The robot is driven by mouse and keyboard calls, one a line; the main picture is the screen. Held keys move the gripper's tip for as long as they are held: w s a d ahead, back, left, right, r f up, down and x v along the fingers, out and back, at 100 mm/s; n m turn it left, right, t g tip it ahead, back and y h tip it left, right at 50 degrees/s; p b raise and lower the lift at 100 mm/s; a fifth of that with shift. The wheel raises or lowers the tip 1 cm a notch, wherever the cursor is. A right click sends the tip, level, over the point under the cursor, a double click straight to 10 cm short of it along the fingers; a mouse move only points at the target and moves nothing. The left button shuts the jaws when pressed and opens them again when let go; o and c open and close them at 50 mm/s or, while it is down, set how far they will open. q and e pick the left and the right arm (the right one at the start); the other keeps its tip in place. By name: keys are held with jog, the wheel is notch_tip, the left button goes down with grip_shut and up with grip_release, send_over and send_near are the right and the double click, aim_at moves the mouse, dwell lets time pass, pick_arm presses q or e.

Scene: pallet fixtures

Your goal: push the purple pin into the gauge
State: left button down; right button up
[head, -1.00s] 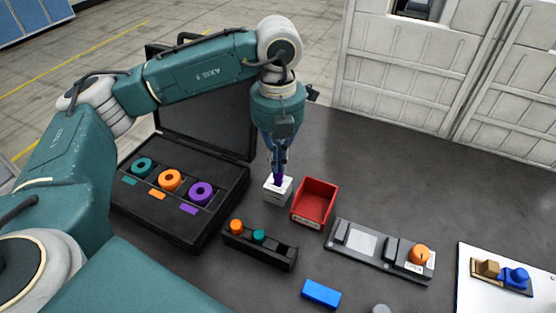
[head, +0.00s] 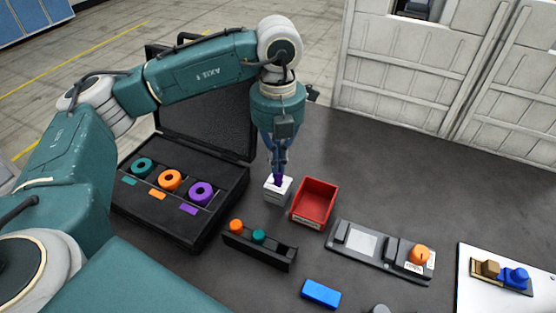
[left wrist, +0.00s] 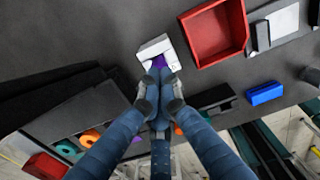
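The gauge (head: 278,192) is a small white block on the dark table, just left of the red bin. It also shows in the left wrist view (left wrist: 152,47). The purple pin (head: 278,180) stands upright at the gauge's top, its lower end hidden, so I cannot tell how deep it sits. My left gripper (head: 279,171) points straight down above the gauge, its fingers shut on the purple pin. In the left wrist view the fingers (left wrist: 160,84) come together around the pin (left wrist: 159,62). My right gripper is not in view.
The red bin (head: 304,218) stands close to the gauge's right. An open black case (head: 187,235) with teal, orange and purple rings lies left. A black rack (head: 270,254) with orange and teal pins is in front. A grey panel (head: 345,258) and blue block (head: 321,293) lie right.

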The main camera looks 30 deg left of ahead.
pick_arm(q)
notch_tip(320, 180, up, 8)
jog(key=p, duration=0.4)
dwell(0.3)
